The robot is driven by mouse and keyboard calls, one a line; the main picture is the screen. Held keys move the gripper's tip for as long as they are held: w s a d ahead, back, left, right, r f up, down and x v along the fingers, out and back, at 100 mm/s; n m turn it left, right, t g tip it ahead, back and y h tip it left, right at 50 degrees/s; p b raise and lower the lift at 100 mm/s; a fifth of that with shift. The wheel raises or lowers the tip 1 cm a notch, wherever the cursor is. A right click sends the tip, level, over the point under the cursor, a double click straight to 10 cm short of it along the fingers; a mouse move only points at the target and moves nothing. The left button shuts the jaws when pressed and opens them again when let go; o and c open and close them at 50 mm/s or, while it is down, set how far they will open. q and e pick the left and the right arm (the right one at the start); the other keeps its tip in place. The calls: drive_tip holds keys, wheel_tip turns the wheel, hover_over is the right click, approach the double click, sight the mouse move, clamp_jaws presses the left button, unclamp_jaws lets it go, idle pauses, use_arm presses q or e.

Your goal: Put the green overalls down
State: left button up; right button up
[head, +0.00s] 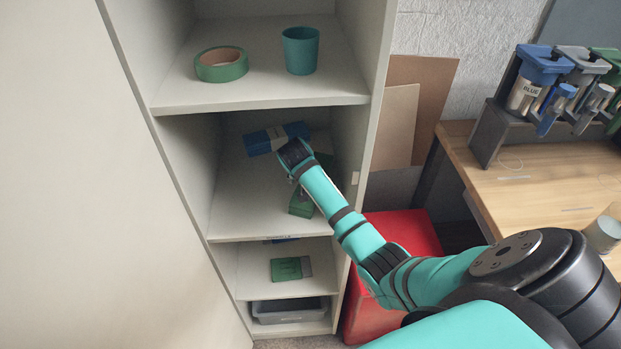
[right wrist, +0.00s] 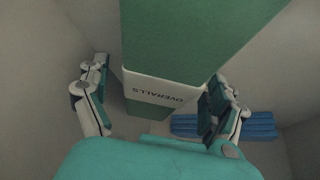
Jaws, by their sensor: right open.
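The green overalls (right wrist: 205,40), a folded green block with a white band reading OVERALLS, fill the top middle of the right wrist view. My right gripper (right wrist: 157,103) is open, with one finger on each side of the overalls. The left finger stands clear of them; the right finger is close to their side, and contact is unclear. In the head view, green cloth (head: 300,204) shows on the middle shelf (head: 240,205) beside my right forearm, which hides part of it. My left gripper is not in view.
A blue and grey folded bundle (head: 275,138) lies at the back of the middle shelf. Green tape (head: 221,73) and a teal cup (head: 300,50) stand on the shelf above. A green and grey bundle (head: 290,268) lies below. A red box (head: 405,232) stands right of the cabinet.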

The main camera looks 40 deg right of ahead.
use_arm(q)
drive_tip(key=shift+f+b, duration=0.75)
use_arm(e)
drive_tip(key=v, duration=1.2)
